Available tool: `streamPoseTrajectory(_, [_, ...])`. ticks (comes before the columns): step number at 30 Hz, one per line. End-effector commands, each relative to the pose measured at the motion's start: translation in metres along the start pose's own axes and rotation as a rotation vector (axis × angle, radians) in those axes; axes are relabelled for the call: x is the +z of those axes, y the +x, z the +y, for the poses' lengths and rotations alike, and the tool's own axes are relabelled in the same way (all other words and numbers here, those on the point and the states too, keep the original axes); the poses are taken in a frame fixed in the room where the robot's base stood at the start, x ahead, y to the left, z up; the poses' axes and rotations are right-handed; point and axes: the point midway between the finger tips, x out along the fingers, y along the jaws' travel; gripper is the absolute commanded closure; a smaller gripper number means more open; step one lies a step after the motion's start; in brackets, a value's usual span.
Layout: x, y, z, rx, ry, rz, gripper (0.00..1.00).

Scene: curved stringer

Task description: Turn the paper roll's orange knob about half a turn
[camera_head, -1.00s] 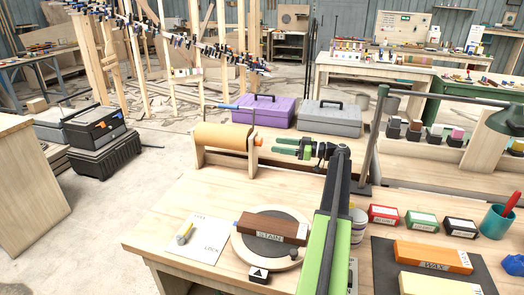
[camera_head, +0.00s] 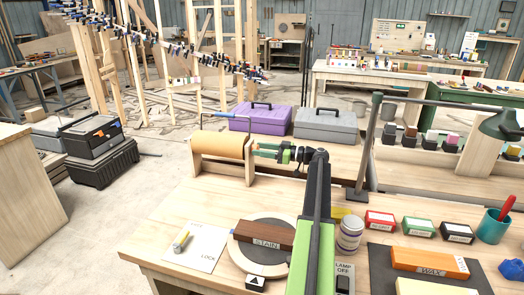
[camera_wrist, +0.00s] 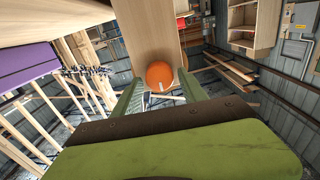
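The brown paper roll (camera_head: 220,146) lies horizontally between wooden end supports (camera_head: 250,168) on the workbench. In the wrist view its round orange knob (camera_wrist: 159,75) shows end-on, with a small pale mark at its lower edge, in front of the wooden support (camera_wrist: 148,30). My gripper (camera_head: 259,150) is at the right end of the roll and hides the knob in the head view. In the wrist view the green fingers of my gripper (camera_wrist: 159,82) are spread on both sides of the knob, with a visible gap each side.
A purple toolbox (camera_head: 262,118) and a grey toolbox (camera_head: 325,124) stand behind the roll. A lamp post (camera_head: 369,145) rises to the right. A round turntable with a dark STAIN block (camera_head: 264,234) and a white card (camera_head: 201,246) lie in front. The bench between card and roll is clear.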

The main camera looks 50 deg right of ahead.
Motion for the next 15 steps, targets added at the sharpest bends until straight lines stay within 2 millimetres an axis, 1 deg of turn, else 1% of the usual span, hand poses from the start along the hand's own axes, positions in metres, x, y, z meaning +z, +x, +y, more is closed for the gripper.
streamPoseTrajectory(1, [0.0,-0.0002,0.0,0.0,0.0,0.0,0.58])
streamPoseTrajectory(2, [0.0,-0.0002,0.0,0.0,0.0,0.0,0.62])
streamPoseTrajectory(10, [0.0001,-0.0007,0.0,0.0,0.0,0.0,0.97])
streamPoseTrajectory(11, [0.0001,-0.0008,0.0,0.0,0.0,0.0,1.0])
streamPoseTrajectory(15, [0.0001,-0.001,0.0,0.0,0.004,0.0,1.0])
